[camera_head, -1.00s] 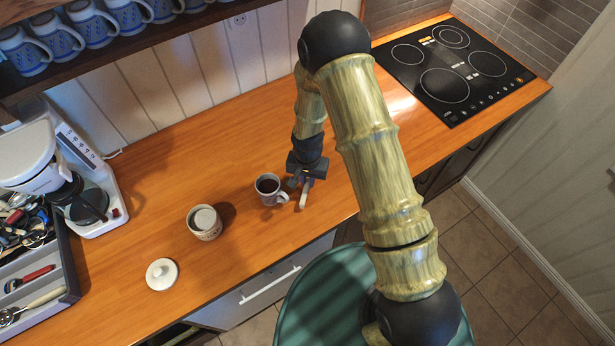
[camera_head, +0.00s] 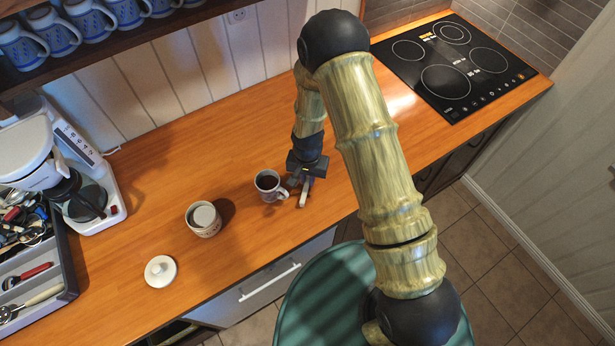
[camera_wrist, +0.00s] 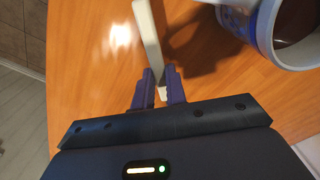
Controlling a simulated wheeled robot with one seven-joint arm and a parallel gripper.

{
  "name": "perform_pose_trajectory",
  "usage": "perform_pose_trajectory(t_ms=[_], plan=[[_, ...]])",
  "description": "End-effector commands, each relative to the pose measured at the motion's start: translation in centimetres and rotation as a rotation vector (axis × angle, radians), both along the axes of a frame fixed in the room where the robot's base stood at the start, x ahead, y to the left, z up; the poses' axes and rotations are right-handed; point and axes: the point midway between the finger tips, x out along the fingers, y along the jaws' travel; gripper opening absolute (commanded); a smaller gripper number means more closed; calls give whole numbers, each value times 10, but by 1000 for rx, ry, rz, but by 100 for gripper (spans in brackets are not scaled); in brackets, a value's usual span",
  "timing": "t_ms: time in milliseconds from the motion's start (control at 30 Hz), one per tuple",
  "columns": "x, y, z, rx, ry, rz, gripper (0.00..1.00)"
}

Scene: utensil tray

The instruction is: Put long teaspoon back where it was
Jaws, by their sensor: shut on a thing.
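My gripper (camera_head: 301,182) is low over the counter, just right of a mug of dark drink (camera_head: 268,187). Its fingers (camera_wrist: 160,82) are shut on a pale, narrow piece (camera_wrist: 149,35), which I take to be the long teaspoon. The pale piece also shows below the fingers in the head view (camera_head: 303,196). No spoon bowl can be made out on it. The mug's rim and blue-white side (camera_wrist: 262,30) are close on the right in the wrist view. The utensil tray (camera_head: 70,262) is at the far left, with several utensils in it.
An open jar (camera_head: 203,221) and a round white lid (camera_head: 160,271) stand on the counter between mug and tray. A coffee maker (camera_head: 85,190) is behind the tray. A black cooktop (camera_head: 455,65) is at the right. The counter behind the jar and mug is clear.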

Motion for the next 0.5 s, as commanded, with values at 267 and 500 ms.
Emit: perform_pose_trajectory(t_ms=[267, 500], plan=[[0, 0, -5, 0, 0, 0, 0], [0, 0, -5, 0, 0, 0, 39]])
